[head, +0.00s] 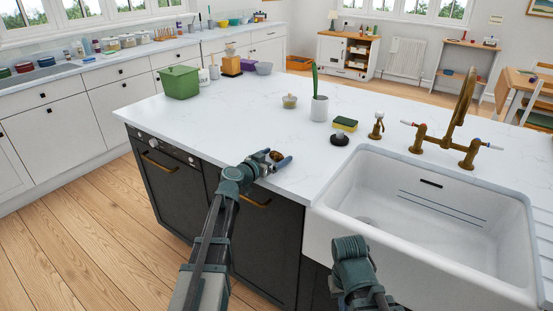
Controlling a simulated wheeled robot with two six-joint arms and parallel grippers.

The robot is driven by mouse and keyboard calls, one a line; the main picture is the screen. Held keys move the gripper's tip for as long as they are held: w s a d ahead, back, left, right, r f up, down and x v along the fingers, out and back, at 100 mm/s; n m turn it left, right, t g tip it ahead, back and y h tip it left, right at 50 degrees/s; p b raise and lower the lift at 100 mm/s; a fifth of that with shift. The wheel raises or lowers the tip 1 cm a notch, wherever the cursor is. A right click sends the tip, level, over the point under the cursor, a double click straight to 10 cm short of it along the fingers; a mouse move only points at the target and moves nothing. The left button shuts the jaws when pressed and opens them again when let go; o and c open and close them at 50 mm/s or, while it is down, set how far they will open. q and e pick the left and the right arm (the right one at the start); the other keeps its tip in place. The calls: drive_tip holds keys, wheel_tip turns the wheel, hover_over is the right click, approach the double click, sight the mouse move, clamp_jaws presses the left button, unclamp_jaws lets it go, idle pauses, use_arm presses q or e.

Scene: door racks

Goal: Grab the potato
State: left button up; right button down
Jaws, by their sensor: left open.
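A small brown potato (276,155) is at the front edge of the white island counter (230,115), left of the sink. My left gripper (273,161) is open and right at the potato, with its fingers beside it. The gripper partly covers the potato, and I cannot tell whether the fingers touch it. Part of my right arm shows low in front of the sink, but its gripper does not show.
A white sink (430,215) with a brass tap (460,110) is to the right. A sponge (345,124), a dark round stopper (339,140), a white vase (319,108), a small jar (289,101) and a green pot (181,82) stand farther back. The counter left of the potato is clear.

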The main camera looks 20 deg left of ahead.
sight(276, 153)
use_arm(q)
drive_tip(key=shift+w+d+f, duration=0.1)
drive_tip(key=shift+w, duration=0.25)
drive_tip(key=shift+s, duration=0.1)
drive_tip(key=c, duration=1.3)
drive_tip(key=shift+c, duration=0.2)
drive_tip(key=shift+r+p, duration=0.55)
drive_tip(key=shift+r, duration=0.05)
wheel_tip(276, 153, up, 3)
drive_tip(key=p, duration=0.2)
drive_tip(key=shift+f+p, duration=0.1)
drive_tip(key=shift+p, duration=0.3)
drive_tip(key=s+d, duration=0.2)
drive_tip(key=s, duration=0.2)
drive_tip(key=s+d, duration=0.3)
drive_tip(key=s, duration=0.2)
drive_tip(key=s+d+r+p, duration=0.1)
drive_tip(key=s+d, duration=0.2)
drive_tip(key=s, duration=0.2)
